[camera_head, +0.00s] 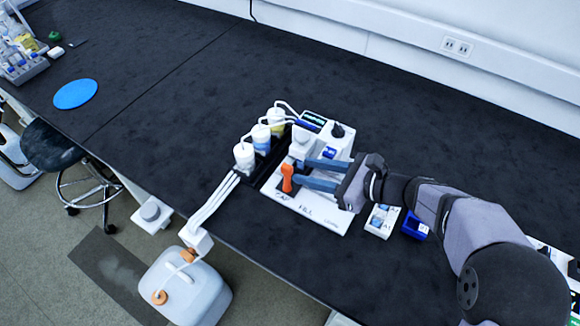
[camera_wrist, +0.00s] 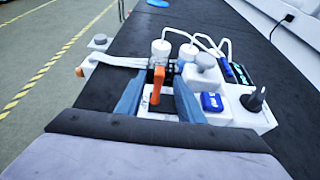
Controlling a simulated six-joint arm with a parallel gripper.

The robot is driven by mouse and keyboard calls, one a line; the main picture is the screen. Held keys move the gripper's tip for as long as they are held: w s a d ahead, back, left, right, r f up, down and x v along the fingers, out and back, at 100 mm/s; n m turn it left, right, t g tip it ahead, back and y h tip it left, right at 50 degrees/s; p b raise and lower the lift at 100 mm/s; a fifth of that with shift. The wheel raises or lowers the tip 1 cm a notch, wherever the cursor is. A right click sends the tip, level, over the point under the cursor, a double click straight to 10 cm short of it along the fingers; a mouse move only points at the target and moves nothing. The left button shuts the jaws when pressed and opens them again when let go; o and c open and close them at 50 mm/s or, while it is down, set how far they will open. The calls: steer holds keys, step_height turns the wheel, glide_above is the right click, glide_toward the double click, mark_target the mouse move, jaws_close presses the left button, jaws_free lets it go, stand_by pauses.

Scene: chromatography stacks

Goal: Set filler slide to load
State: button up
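The filler is a white bench unit (camera_head: 316,213) near the front edge of the dark bench. An upright orange handle (camera_head: 288,178), apparently its slide, stands in a dark slot at the left end. Lettering runs along the unit's front; the label nearest the handle seems to read "CAP", with "FILL" to its right and a third label too small to read surely. My gripper (camera_head: 303,172) is open, its two blue fingers reaching in from the right. In the wrist view the orange handle (camera_wrist: 157,86) stands between the spread fingers, with a gap on each side.
White-capped bottles (camera_head: 262,138) with tubes stand in a dark rack behind and left of the unit. A white container (camera_head: 184,289) stands below the bench edge. A blue-and-white block (camera_head: 381,220) lies to the right. A blue disc (camera_head: 76,94) lies far left; the bench between is clear.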

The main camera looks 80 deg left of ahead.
mark_target(289, 167)
steer(key=shift+p+x, duration=0.9)
steer(key=shift+x, duration=2.7)
steer(key=shift+c, duration=0.6)
jaws_close()
